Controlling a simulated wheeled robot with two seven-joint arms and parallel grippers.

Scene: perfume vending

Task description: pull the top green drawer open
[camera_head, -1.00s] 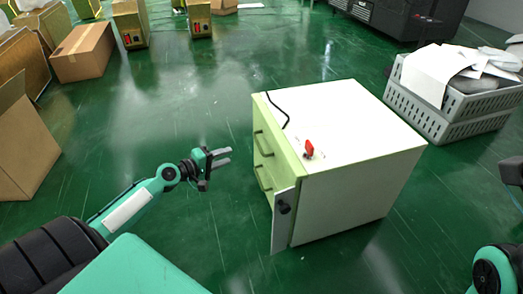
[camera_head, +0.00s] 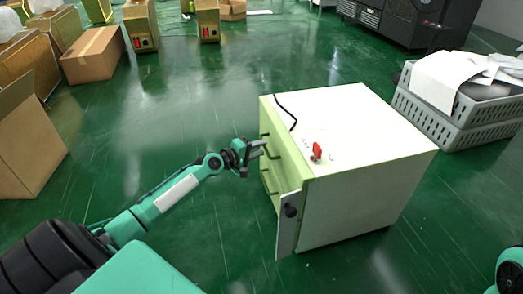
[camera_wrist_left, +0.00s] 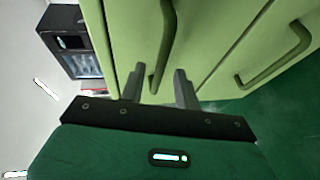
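The white cabinet (camera_head: 365,125) has a green front facing left, with its drawers shut. Its top green drawer's dark handle shows in the left wrist view (camera_wrist_left: 164,45), near and between my left gripper's fingers. My left gripper (camera_head: 259,149) is at the upper part of the front. Its two fingers (camera_wrist_left: 160,88) are apart, one on each side of the handle; I cannot tell whether they touch it. The lower drawer handle (camera_wrist_left: 278,60) is to the right in the wrist view. My right gripper is not in view.
A narrow panel with a dark knob (camera_head: 290,211) sticks out from the cabinet's near edge. A red object (camera_head: 317,151) and a black cable (camera_head: 286,112) lie on top. A grey crate (camera_head: 455,123) stands at the right. Green floor is free left of the cabinet.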

